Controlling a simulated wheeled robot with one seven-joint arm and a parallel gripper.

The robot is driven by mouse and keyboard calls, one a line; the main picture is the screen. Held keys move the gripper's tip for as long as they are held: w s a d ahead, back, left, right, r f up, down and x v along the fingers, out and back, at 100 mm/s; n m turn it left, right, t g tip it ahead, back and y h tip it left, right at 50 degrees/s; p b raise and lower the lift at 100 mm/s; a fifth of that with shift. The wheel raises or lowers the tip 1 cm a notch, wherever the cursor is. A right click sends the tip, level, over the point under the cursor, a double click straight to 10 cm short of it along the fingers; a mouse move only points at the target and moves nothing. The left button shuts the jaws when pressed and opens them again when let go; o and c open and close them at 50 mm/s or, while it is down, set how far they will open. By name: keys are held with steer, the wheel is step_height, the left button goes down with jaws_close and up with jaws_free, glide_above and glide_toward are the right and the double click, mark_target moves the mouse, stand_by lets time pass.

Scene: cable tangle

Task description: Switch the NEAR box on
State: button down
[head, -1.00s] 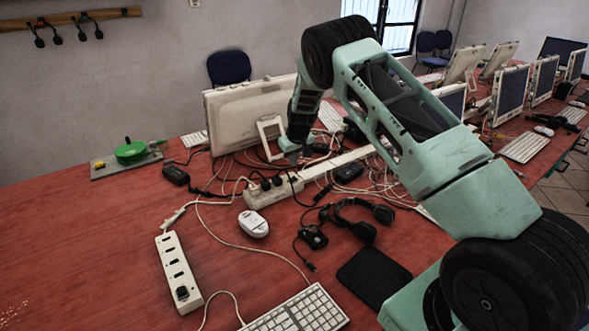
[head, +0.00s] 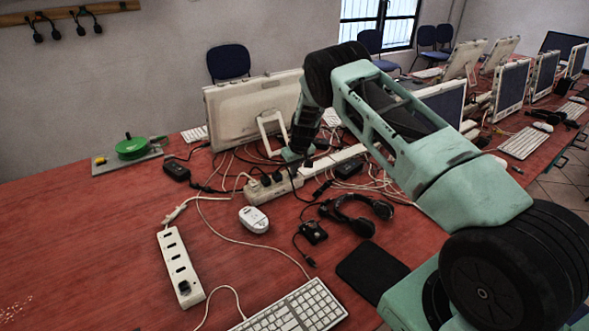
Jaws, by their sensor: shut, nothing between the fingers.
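A white power strip (head: 173,249) with a row of dark sockets lies at the front left. A small switch-like part (head: 183,287) sits at its near end; its position is too small to read. A second white power strip (head: 256,193), with black plugs in it, lies farther back near the middle. I cannot tell for certain which one is the NEAR box. My gripper (head: 292,157) points down just above the right end of the farther strip. It is shut and empty. Its fingertips are small and partly hidden, so contact with the strip is unclear.
A monitor (head: 240,110) stands close behind my gripper. Loose cables, black adapters (head: 176,171) and a headset (head: 352,216) crowd the middle. A white mouse (head: 253,219) and keyboard (head: 295,308) lie nearer. The red table (head: 80,235) is clear at left.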

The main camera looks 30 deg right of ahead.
mark_target(291, 176)
steer(key=shift+d+f+y+b, duration=0.3)
steer(key=shift+f+b, duration=0.25)
steer(key=shift+b, duration=0.15)
steer(key=shift+a+r, duration=0.15)
steer(key=shift+r, duration=0.15)
steer(key=shift+s+f+p, duration=0.1)
steer(key=shift+p, duration=0.2)
steer(key=shift+a, duration=0.1)
steer(key=shift+s+a, duration=0.1)
steer(key=shift+a, duration=0.2)
steer(key=shift+s+a+f, duration=0.1)
steer(key=shift+a+f, duration=0.05)
steer(key=shift+a, duration=0.55)
steer(key=r+p, duration=0.1)
steer(key=r, duration=0.3)
steer(key=shift+w+d+r+p, duration=0.15)
steer(key=shift+w+p, duration=0.05)
steer(key=shift+p, duration=0.15)
steer(key=d+b+v, duration=0.1)
steer(key=b+v, duration=0.1)
steer(key=v, duration=0.8)
steer(key=shift+d+r+b, duration=0.2)
steer(key=shift+r+b, duration=0.1)
steer(key=shift+b, duration=0.05)
